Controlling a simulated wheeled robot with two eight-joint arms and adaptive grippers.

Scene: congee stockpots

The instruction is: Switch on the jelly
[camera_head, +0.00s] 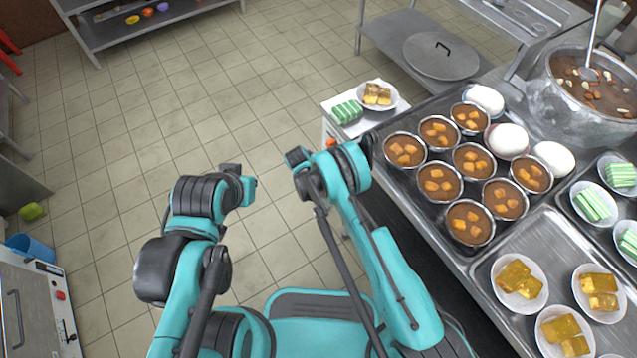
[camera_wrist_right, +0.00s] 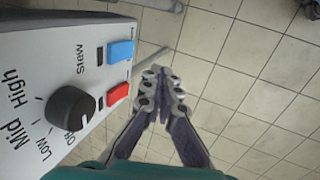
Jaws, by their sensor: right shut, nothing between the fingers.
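In the right wrist view a light control panel (camera_wrist_right: 35,60) shows on the left, seen turned sideways. It carries a black dial (camera_wrist_right: 70,105) marked Off, Low, Mid and High, a red switch (camera_wrist_right: 118,95) and a blue switch (camera_wrist_right: 121,51). "Stew" is printed beside the blue switch; I can read no "jelly" label. My right gripper (camera_wrist_right: 160,78) is shut and empty, its tips just right of the red switch, apparently apart from it. In the head view my left gripper (camera_head: 232,170) hangs over the floor; its fingers are not clear.
The metal counter (camera_head: 545,235) on the right holds several stew bowls (camera_head: 469,222) and a stockpot (camera_head: 590,95). A white unit (camera_head: 333,103) with plates on top stands at the counter's left end.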

